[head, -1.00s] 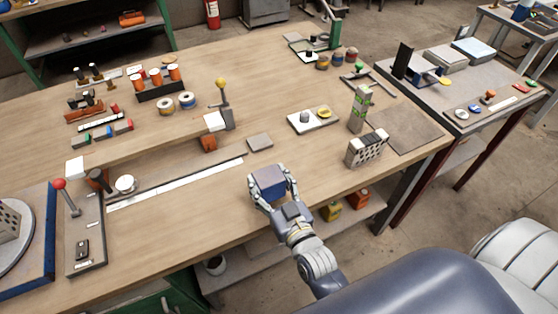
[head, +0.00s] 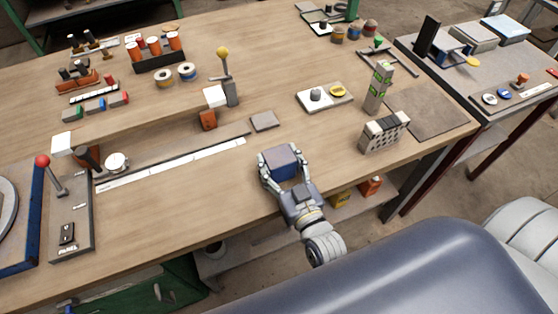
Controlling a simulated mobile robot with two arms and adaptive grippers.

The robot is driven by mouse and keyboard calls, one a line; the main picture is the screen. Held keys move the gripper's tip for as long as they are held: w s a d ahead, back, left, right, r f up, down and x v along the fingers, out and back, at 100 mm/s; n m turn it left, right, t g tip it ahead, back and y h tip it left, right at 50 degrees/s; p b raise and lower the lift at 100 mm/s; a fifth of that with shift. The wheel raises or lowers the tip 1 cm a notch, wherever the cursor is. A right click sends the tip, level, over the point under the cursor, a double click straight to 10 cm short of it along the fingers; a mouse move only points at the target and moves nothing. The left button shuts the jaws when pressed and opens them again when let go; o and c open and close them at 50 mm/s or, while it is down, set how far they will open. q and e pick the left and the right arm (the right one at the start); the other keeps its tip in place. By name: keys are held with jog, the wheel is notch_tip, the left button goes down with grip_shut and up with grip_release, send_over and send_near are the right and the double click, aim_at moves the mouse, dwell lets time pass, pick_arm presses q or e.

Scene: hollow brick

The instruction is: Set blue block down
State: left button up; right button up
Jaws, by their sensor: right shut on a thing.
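The blue block (head: 282,163) is held at the near edge of the wooden table, in the middle of the head view. Its top face looks grey-brown and its near side blue. My right gripper (head: 283,173) is shut on it, with a finger on its left and right sides. I cannot tell whether the block's underside touches the table. My left gripper is not in view.
A hollow grey brick (head: 385,132) stands to the right. A small grey plate (head: 264,121) lies just behind the block. A white ruler strip (head: 172,165) lies to the left. The wooden tabletop (head: 215,195) left of my gripper is clear.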

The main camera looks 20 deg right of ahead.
jog(key=o, duration=1)
jog(key=shift+f, duration=0.15)
jog(key=shift+o, duration=1.4)
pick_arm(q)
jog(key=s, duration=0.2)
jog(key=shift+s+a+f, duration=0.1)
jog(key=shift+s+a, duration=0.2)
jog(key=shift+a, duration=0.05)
